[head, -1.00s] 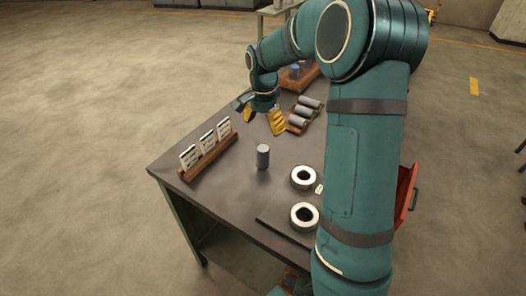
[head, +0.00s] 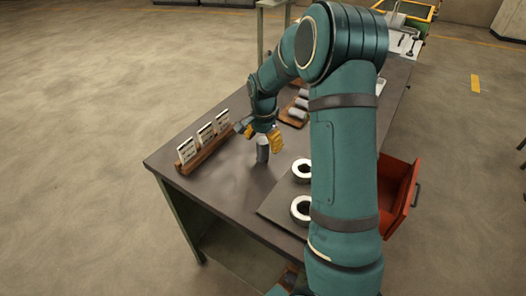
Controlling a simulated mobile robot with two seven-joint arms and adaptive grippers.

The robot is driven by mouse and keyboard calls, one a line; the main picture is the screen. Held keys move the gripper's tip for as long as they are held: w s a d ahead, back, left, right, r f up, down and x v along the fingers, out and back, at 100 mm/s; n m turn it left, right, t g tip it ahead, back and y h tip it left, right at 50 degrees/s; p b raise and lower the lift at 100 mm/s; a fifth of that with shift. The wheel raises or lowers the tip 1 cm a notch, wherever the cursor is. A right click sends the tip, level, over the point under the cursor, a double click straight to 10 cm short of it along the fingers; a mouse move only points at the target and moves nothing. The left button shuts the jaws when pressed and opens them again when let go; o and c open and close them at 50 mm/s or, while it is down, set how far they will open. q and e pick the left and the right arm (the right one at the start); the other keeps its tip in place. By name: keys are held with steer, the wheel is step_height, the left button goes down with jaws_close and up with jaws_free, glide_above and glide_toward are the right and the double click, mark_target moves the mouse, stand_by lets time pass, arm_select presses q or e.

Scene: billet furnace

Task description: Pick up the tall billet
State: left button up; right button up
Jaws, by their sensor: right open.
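The tall billet (head: 262,152) is a grey cylinder standing upright on the dark table (head: 225,187). My right gripper (head: 261,138) has yellow fingers and is open. It is at the billet's top, with one finger to the left and one to the right in the picture. The upper end of the billet is partly hidden by the gripper, and I cannot tell whether the fingers touch it. My left gripper does not show.
A wooden rack with white cards (head: 206,140) stands left of the billet. Two white rings (head: 301,171) lie on a dark plate to the right, partly behind my arm. Several grey billets lie in a wooden holder (head: 293,115) behind. A red drawer (head: 397,190) stands open at right.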

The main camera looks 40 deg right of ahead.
step_height(320, 180, down, 3)
steer(key=shift+w+f+b, duration=0.1)
steer(key=shift+w+b, duration=0.05)
steer(key=shift+b, duration=0.15)
jaws_close()
steer(key=shift+r, duration=0.2)
steer(key=shift+r, duration=0.1)
